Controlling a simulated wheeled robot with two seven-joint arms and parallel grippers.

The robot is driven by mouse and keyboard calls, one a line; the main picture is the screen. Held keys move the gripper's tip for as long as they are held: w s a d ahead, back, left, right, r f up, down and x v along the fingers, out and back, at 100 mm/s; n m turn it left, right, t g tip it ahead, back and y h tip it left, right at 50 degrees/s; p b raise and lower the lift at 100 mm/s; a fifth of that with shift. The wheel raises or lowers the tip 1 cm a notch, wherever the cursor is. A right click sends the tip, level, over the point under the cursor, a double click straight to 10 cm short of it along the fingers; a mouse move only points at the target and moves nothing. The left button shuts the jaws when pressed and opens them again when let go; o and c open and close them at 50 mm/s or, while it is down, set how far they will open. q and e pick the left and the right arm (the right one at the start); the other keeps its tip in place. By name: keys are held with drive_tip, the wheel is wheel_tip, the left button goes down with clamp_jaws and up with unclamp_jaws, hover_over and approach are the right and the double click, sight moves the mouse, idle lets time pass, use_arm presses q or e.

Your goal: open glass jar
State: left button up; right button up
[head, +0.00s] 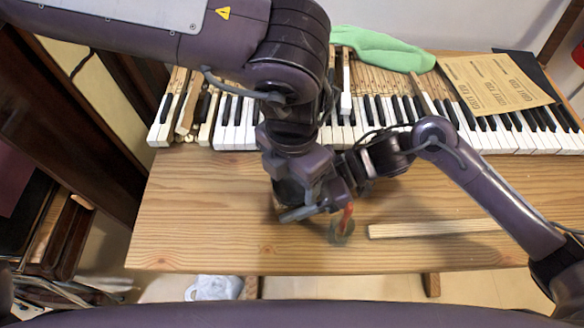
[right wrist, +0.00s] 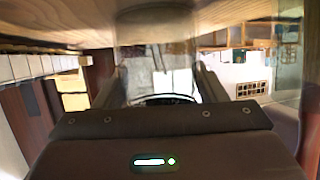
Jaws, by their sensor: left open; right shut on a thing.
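In the right wrist view, a see-through glass jar (right wrist: 156,62) stands between the two fingers of my right gripper (right wrist: 157,88), which is shut on it. The picture through the glass is washed out, and I cannot make out a lid there. In the head view, my right gripper (head: 298,206) reaches left, low over the table, and the jar is mostly hidden by the arms. My left gripper (head: 325,190) is open above the same spot, overlapping the right wrist. A small round greyish piece (head: 341,235) with a red part (head: 347,213) shows just beside the grippers.
The wooden table (head: 200,230) is clear at the left and front. A light wooden strip (head: 430,228) lies to the right. A row of piano keys (head: 510,140) runs along the back, with a green cloth (head: 385,50) and a printed sheet (head: 490,82) behind.

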use_arm(q)
drive_tip(key=c, duration=0.6)
drive_tip(key=o, duration=0.9)
drive_tip(key=shift+r, duration=0.1)
drive_tip(key=shift+r, duration=2.2)
use_arm(e)
drive_tip(key=o, duration=2)
drive_tip(key=shift+c, duration=0.2)
